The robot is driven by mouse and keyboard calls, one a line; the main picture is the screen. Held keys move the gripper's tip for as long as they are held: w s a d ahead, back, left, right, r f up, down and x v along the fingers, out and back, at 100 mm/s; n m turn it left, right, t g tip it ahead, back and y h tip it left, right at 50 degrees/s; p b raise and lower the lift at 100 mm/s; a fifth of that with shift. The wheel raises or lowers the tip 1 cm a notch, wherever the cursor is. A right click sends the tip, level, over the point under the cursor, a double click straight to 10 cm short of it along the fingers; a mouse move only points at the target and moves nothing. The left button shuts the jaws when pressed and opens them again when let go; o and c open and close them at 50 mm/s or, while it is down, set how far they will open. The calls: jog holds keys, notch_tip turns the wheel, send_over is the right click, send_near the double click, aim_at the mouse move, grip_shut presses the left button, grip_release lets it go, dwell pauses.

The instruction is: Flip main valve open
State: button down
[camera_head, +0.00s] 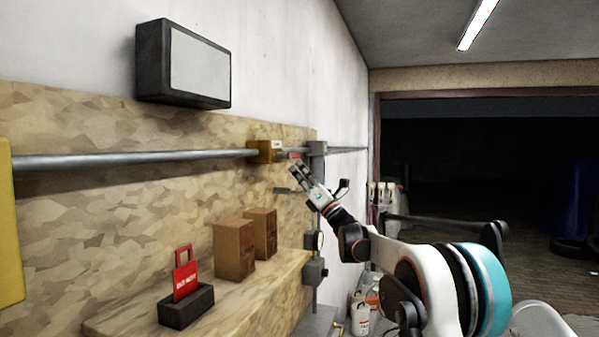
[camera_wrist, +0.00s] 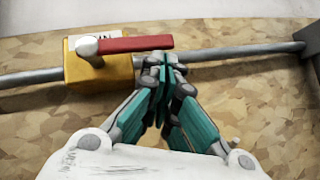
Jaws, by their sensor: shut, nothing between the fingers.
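The main valve is a yellow block (camera_head: 262,152) on a grey wall pipe. In the wrist view the yellow block (camera_wrist: 98,72) has a pale pivot and a red lever handle (camera_wrist: 136,44). The handle points right, roughly along the pipe. Its red end (camera_head: 295,155) also shows in the head view. My gripper (camera_head: 298,168) is near the wall, close to the handle's free end. In the wrist view the shut fingertips (camera_wrist: 165,60) are just below that end, in front of the pipe, with nothing held. I cannot tell whether they touch the handle.
The grey pipe (camera_head: 130,160) runs along the chipboard wall into a grey box (camera_head: 318,149). Below, a wooden shelf (camera_head: 115,322) bears two brown boxes (camera_head: 234,249) and a red lockout tag (camera_head: 186,279) in a black holder (camera_head: 188,308).

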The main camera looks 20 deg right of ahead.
jog(key=s+d+f+b, duration=0.3)
jog(key=s+d+f, duration=0.1)
jog(key=f, duration=0.7)
jog(key=shift+d, duration=0.8)
jog(key=shift+s, duration=0.1)
jog(key=shift+r, duration=0.1)
